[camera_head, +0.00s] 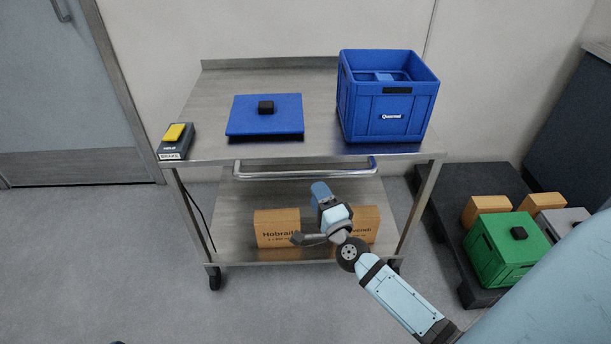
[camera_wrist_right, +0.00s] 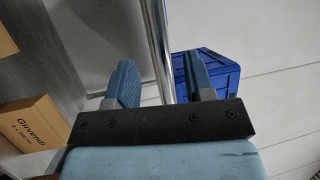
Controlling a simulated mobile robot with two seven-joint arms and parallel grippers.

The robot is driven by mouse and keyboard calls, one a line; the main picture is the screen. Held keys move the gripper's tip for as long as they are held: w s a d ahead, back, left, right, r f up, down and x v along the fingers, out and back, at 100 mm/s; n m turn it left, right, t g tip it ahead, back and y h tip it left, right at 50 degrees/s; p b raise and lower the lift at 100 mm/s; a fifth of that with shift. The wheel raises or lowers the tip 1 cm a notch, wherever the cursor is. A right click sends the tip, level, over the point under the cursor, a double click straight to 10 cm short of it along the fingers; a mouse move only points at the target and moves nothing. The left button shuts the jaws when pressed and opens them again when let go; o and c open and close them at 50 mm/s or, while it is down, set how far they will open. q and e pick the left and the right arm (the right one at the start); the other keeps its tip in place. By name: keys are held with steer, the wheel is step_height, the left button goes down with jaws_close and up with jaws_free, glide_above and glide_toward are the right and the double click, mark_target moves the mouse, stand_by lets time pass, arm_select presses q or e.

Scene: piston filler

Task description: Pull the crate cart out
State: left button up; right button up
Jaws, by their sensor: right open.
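The crate cart (camera_head: 225,163) is a steel two-shelf trolley on casters, standing by the wall. A blue crate (camera_head: 385,112) sits at the right of its top shelf. A shiny handle bar (camera_head: 262,175) runs along the cart's front edge. My right gripper (camera_head: 320,188) is at the bar, just right of its middle. In the right wrist view, the blue fingers of the gripper (camera_wrist_right: 160,80) are open, and the bar (camera_wrist_right: 157,35) runs through the gap between them. I cannot tell how deep the bar sits there. My left gripper is not in view.
A blue lid (camera_head: 265,122) and a box with a yellow top, marked BRAKE (camera_head: 175,142), rest on the top shelf. Cartons (camera_head: 277,228) stand on the lower shelf. A dark pallet (camera_head: 452,185) with a green crate (camera_head: 508,250) is at the right. The floor at front left is clear.

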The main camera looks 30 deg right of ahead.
mark_target(306, 174)
steer(key=x, duration=0.7)
steer(key=shift+w, duration=0.2)
jaws_close()
